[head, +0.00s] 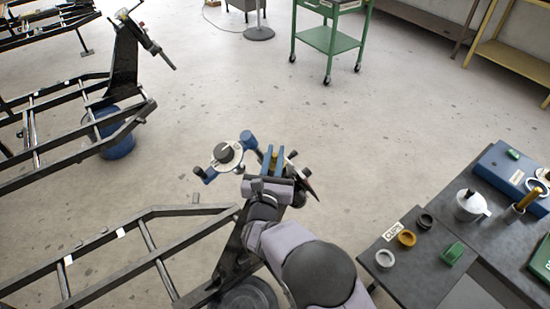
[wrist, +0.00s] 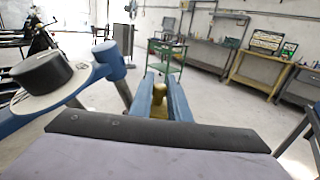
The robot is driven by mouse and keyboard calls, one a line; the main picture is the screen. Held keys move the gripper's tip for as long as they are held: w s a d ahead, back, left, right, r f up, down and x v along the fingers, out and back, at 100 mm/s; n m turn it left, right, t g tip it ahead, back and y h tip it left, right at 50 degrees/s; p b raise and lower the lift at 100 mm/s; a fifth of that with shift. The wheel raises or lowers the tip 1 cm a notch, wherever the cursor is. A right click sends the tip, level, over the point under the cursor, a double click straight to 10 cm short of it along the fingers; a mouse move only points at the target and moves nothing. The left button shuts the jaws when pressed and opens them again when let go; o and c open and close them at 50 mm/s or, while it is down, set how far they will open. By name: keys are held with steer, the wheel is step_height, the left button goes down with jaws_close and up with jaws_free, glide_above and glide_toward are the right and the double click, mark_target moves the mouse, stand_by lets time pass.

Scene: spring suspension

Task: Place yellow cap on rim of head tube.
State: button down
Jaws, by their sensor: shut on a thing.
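My gripper (head: 274,158) has two blue fingers, shut on a yellow, brass-coloured piece (head: 273,162). The wrist view shows this piece (wrist: 160,88) between the fingertips; I cannot tell its full shape. An orange-yellow ring (head: 406,238) also lies on the dark side table near the CUPS label. The near frame's dark upright (head: 236,245) rises beneath my gripper, and a dark part (head: 299,195) shows just right of it. The rim of the head tube is hidden by my gripper and arm, so I cannot tell whether the held piece touches it.
Open floor lies beyond.

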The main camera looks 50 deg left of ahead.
steer(key=shift+f, duration=1)
steer(key=shift+f, duration=0.2)
steer(key=c, duration=1.7)
jaws_free()
steer(key=shift+o, duration=0.2)
steer(key=shift+r+p, duration=0.3)
steer(key=shift+r, duration=0.05)
steer(key=b+v, duration=0.3)
steer(key=v, duration=0.9)
steer(key=shift+f, duration=0.1)
